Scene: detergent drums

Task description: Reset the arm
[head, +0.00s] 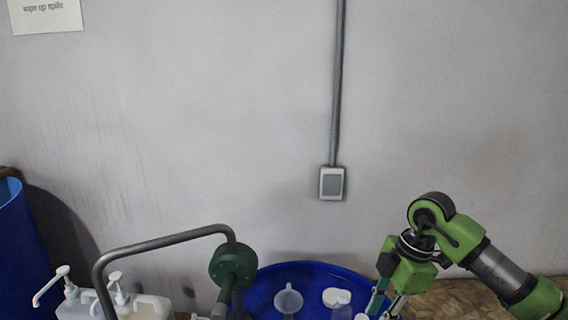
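My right arm comes in from the right. My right gripper (386,303) points down at the lower right, over the right edge of a round blue drum top or tray (262,286). Its fingers run down to the bottom edge of the picture, and I cannot tell whether they are open or whether anything is between them. My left gripper and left arm are not in view.
A green pump (232,264) with a bent grey pipe (165,241) stands left of centre. A pale funnel (288,300) and a white item (336,297) are at the blue round. White pump bottles (75,305) stand lower left, near a blue drum (18,250). A wall switch (332,183) is behind.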

